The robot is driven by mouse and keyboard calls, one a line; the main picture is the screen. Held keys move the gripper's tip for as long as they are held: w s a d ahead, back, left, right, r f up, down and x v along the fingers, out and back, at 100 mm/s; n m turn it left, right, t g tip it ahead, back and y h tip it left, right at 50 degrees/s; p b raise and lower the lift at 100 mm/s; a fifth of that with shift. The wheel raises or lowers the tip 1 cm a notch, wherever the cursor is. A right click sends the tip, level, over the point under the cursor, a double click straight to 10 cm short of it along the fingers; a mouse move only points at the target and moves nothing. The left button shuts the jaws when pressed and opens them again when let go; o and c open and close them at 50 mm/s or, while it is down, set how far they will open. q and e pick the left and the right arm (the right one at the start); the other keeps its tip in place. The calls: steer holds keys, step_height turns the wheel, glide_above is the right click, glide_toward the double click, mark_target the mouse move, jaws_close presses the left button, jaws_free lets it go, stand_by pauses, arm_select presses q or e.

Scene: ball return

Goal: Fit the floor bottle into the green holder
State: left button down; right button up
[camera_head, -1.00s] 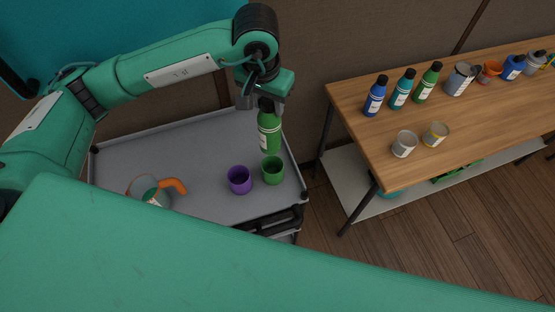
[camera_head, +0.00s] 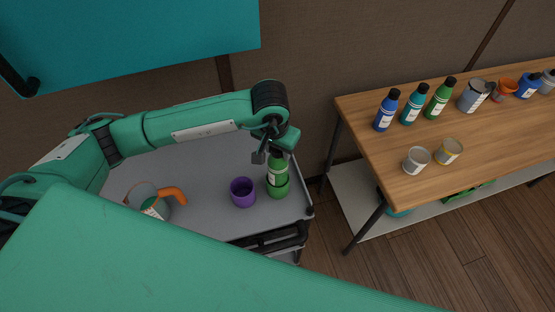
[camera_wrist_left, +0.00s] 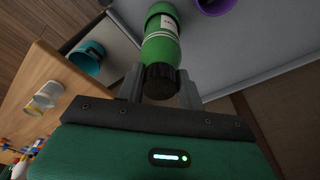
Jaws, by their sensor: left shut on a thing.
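The green bottle (camera_head: 278,172) with a white label stands upright at the green holder (camera_head: 279,190) on the grey cart. Its lower part is hidden by the holder's wall and looks to be inside; how deep I cannot tell. My left gripper (camera_head: 269,155) is above the holder, shut on the bottle's top. In the left wrist view the bottle (camera_wrist_left: 162,47) points away from the gripper (camera_wrist_left: 160,82), with its black cap between the two fingers. My right gripper is not in view.
A purple holder (camera_head: 243,192) stands just left of the green one. A grey can (camera_head: 143,196) and an orange curved piece (camera_head: 174,195) lie further left on the cart (camera_head: 215,212). A wooden table (camera_head: 385,158) with several bottles and cans is at right.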

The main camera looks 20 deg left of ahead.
mark_target(278, 169)
arm_select(q)
steer(key=shift+f+b, duration=0.6)
steer(key=shift+f, duration=1.55)
steer(key=shift+f+b, duration=0.2)
steer(key=shift+b, duration=0.1)
steer(key=c, duration=0.9)
jaws_free()
steer(key=shift+r, duration=0.1)
